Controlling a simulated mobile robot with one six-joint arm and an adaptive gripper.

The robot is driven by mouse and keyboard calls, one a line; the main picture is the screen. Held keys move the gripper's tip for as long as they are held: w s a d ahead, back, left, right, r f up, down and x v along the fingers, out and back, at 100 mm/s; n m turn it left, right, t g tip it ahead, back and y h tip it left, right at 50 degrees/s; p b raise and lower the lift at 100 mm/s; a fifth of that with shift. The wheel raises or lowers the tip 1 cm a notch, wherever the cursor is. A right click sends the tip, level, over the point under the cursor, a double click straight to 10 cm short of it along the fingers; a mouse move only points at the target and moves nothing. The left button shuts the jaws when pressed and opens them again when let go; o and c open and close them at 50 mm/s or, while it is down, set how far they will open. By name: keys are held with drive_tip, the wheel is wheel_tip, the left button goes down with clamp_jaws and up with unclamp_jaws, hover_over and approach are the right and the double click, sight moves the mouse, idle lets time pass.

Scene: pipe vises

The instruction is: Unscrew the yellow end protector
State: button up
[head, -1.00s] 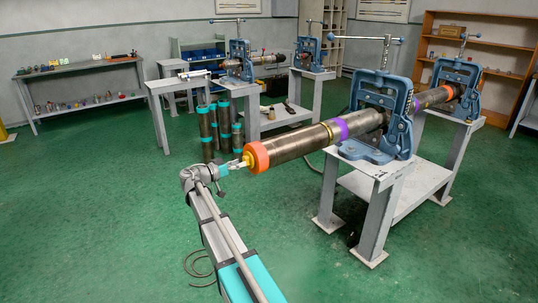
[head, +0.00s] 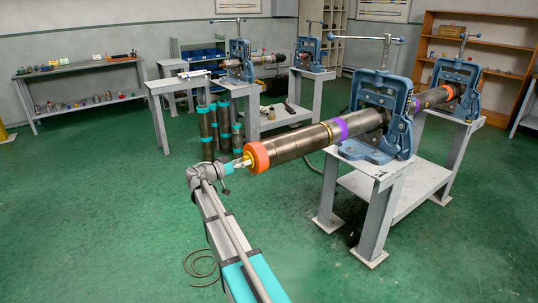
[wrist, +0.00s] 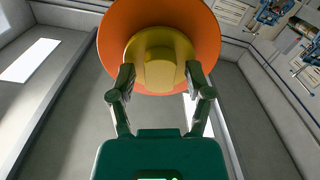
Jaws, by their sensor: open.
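The yellow end protector (wrist: 160,62) sits in the orange-ringed end (wrist: 208,42) of a long grey pipe, with a raised block across its middle. In the head view only a small bit of the yellow protector (head: 247,160) shows at the pipe's near left end. My gripper (wrist: 161,76) is open, with one finger on each side of the protector's raised block. The fingertips are close to the block; I cannot tell whether they touch it. In the head view my gripper (head: 240,164) lines up with the pipe end.
The pipe (head: 295,145), with yellow and purple bands, is held level in a blue vise (head: 382,112) on a grey stand (head: 375,215). A second blue vise (head: 457,88) stands behind. Several upright pipes (head: 207,130) stand on the floor behind my gripper. The green floor at left is clear.

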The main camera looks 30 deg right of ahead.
clamp_jaws()
drive_tip(key=shift+n, duration=7)
